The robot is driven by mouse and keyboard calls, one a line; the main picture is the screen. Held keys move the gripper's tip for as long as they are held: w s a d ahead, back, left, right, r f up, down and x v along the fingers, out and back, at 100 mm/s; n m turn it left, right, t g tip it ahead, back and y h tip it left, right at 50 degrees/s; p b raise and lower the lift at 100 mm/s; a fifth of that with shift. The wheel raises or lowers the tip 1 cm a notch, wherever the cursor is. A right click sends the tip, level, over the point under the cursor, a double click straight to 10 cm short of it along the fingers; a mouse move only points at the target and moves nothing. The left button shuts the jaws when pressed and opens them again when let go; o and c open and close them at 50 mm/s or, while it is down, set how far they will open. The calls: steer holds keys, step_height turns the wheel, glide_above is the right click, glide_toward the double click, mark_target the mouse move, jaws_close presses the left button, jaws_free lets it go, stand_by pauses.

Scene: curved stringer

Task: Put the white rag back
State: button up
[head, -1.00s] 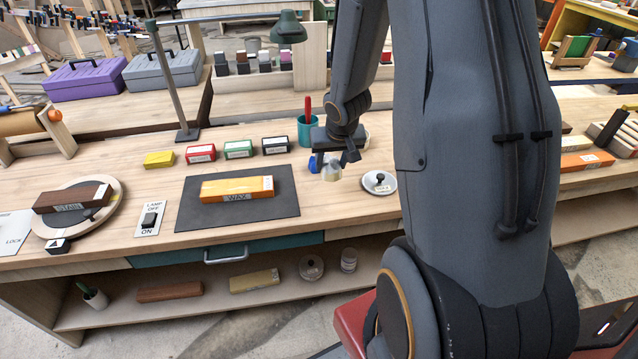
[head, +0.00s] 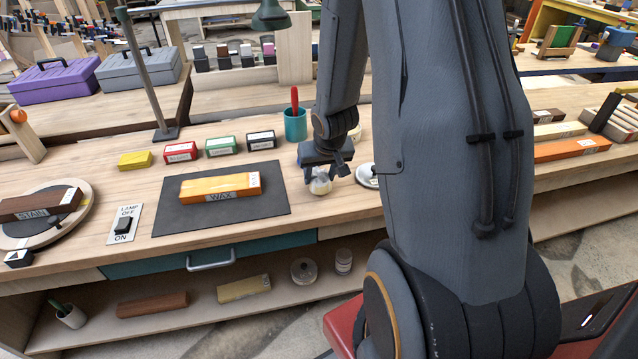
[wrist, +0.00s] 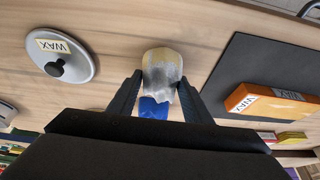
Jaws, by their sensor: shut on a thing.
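My gripper (wrist: 160,98) is shut on a crumpled whitish rag (wrist: 161,70), which has a yellowish outer end and a greyish middle. In the head view the rag (head: 320,186) hangs just below my gripper (head: 323,172), right of the dark mat. I cannot tell whether it touches the bench. A blue thing (wrist: 152,107) shows between the fingers in the wrist view, close to the rag; it may be another cloth. It is hidden in the head view.
A dark mat (head: 170,225) bears an orange WAX block (head: 220,187). A round grey WAX lid (wrist: 82,68) with a black knob lies beside the rag. A teal cup (head: 296,124) with a red-handled tool stands behind my gripper. Small labelled boxes (head: 221,146) line the back. A shelf is below.

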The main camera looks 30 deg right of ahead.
steer(key=shift+f, duration=0.85)
steer(key=shift+f, duration=0.15)
steer(key=o, duration=1)
